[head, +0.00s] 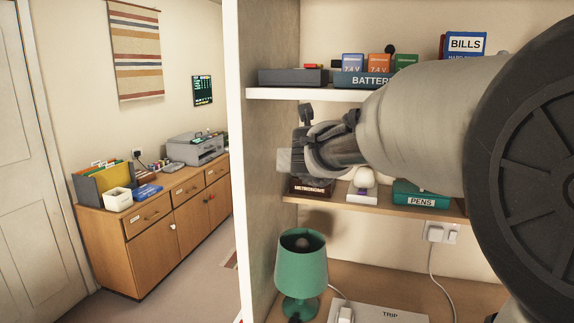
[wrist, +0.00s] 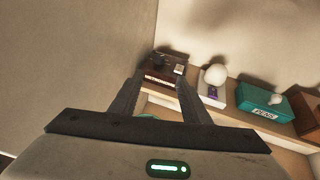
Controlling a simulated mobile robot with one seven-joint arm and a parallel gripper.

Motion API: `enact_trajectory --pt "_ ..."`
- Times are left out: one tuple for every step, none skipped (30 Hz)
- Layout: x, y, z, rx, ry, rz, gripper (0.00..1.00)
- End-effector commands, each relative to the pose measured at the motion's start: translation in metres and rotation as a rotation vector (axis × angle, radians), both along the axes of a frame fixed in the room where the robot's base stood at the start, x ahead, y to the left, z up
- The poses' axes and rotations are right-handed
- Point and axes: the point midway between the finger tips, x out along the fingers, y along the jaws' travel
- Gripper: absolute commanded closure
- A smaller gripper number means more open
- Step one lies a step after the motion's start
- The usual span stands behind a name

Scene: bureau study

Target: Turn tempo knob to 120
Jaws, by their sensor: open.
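The metronome (wrist: 163,74) is a dark brown box with a METRONOME label on its front, standing on the wooden shelf near the left side wall. In the wrist view its top carries a dark raised part (wrist: 160,60), perhaps the tempo knob, and a small pale patch (wrist: 179,69). I cannot read any number. In the head view my arm and gripper hide most of the metronome (head: 312,187). My gripper (wrist: 160,84) is open and empty, its two fingers apart and pointing toward the metronome's front. In the head view my gripper (head: 296,154) is in front of the shelf.
On the same shelf (head: 290,197) stand a white rounded object on a base (head: 362,186) and a green PENS box (head: 420,193). The shelf above holds a BATTERIES tray (head: 350,80). The side wall (wrist: 80,50) is close on the left. A green lamp (head: 302,265) stands below.

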Motion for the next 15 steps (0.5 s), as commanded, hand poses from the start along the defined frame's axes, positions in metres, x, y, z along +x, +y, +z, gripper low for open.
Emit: enact_trajectory --pt "0.000 0.000 0.000 0.000 0.000 0.000 0.57" --pt "0.000 0.000 0.000 -0.001 -0.001 0.001 0.57" --pt "-0.001 0.001 0.001 -0.009 -0.002 0.008 0.57" --pt "-0.002 0.001 0.003 -0.022 -0.004 0.019 0.57" --pt "-0.003 0.003 0.006 -0.046 -0.008 0.038 0.57" --pt "-0.007 0.006 0.012 -0.093 -0.015 0.075 0.57" --pt "-0.010 0.009 0.018 -0.144 -0.023 0.115 0.57" --pt "-0.016 0.014 0.023 -0.208 -0.031 0.165 0.57" --pt "-0.025 0.021 0.032 -0.321 -0.044 0.251 0.57" --pt "-0.035 0.028 0.038 -0.426 -0.053 0.327 0.57" --pt "-0.048 0.036 0.043 -0.548 -0.064 0.415 0.57" --pt "-0.068 0.047 0.047 -0.727 -0.074 0.543 0.57" --pt "-0.085 0.054 0.045 -0.870 -0.078 0.644 0.57" --pt "-0.103 0.061 0.041 -1.013 -0.080 0.746 0.57" --pt "-0.128 0.066 0.033 -1.200 -0.077 0.879 0.57"
